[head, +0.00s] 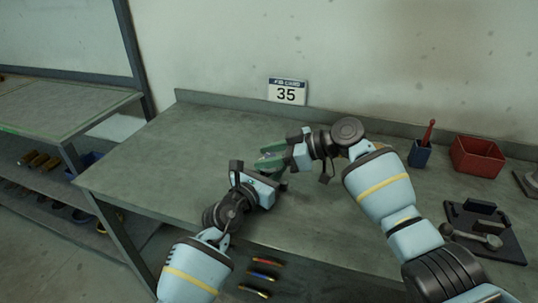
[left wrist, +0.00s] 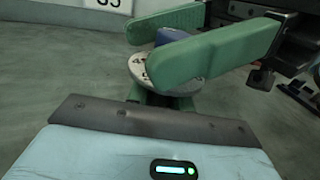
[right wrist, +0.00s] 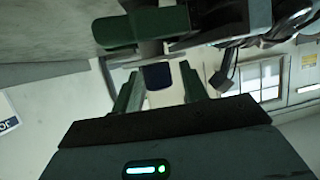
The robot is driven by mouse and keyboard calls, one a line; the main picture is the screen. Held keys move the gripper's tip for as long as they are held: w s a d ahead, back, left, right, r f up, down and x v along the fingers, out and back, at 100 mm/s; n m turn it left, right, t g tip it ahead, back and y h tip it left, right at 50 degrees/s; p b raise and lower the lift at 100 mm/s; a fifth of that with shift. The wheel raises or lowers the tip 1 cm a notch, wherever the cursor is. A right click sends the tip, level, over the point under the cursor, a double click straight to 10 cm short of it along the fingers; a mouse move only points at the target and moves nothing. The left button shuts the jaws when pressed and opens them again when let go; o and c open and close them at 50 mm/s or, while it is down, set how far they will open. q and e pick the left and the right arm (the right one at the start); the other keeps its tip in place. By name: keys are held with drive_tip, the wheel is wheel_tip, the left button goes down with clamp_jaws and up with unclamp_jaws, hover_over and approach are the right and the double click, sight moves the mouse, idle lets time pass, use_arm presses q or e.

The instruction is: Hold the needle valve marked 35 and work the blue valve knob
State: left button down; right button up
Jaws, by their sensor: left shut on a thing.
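The needle valve shows in the left wrist view as a round grey dial (left wrist: 143,72) with dark marks, topped by a blue knob (left wrist: 172,36). My left gripper (head: 277,178) is shut on the valve below the dial and holds it above the bench; the valve body is mostly hidden by fingers. My right gripper (head: 272,157) comes in from the right, its two green fingers on either side of the blue knob. The knob also shows in the right wrist view (right wrist: 157,75) between those fingers, with a small gap visible on one side. No number on the valve is readable.
A card reading 35 (head: 287,92) stands at the back of the green bench (head: 150,165). At the right are a blue cup (head: 420,155) with a red-handled tool, a red bin (head: 477,157) and a dark tray (head: 505,248) with metal parts. The bench's left part is clear.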

drive_tip(key=shift+r, duration=0.1)
drive_tip(key=v, duration=1.2)
use_arm(q)
drive_tip(key=c, duration=1.1)
unclamp_jaws()
drive_tip(key=shift+c, duration=0.2)
drive_tip(key=v, duration=1.2)
drive_tip(key=shift+s, duration=0.1)
